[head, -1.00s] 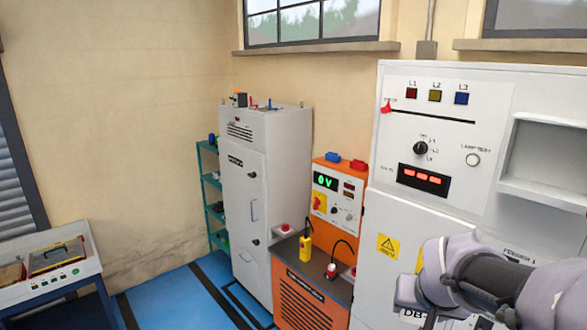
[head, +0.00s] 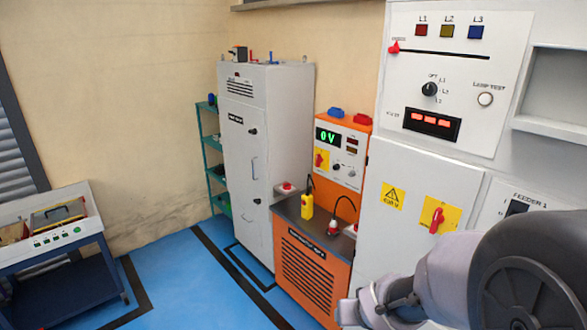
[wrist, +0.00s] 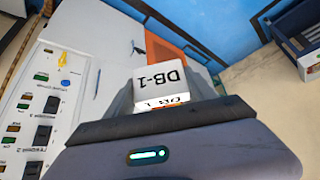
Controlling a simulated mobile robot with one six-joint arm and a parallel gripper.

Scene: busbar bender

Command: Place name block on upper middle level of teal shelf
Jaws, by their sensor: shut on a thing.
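The name block (wrist: 168,72) is white and reads DB-1; it appears upside down in the wrist view. My gripper (wrist: 163,90) is shut on it, with a grey finger on each side. The gripper and block are out of the head view, where only my arm shows at the bottom right. The teal shelf (head: 211,139) stands at the back left against the wall, with several levels. The tall grey cabinet hides its right part. Small dark items sit on some levels; what is on the upper middle level is too small to tell. My gripper is far from the shelf.
The grey cabinet (head: 285,150) stands right of the shelf. An orange unit (head: 308,268) with a yellow device on top and the white switchboard (head: 387,230) follow. A blue cart (head: 75,265) is at left. Blue floor (head: 180,270) between them is clear.

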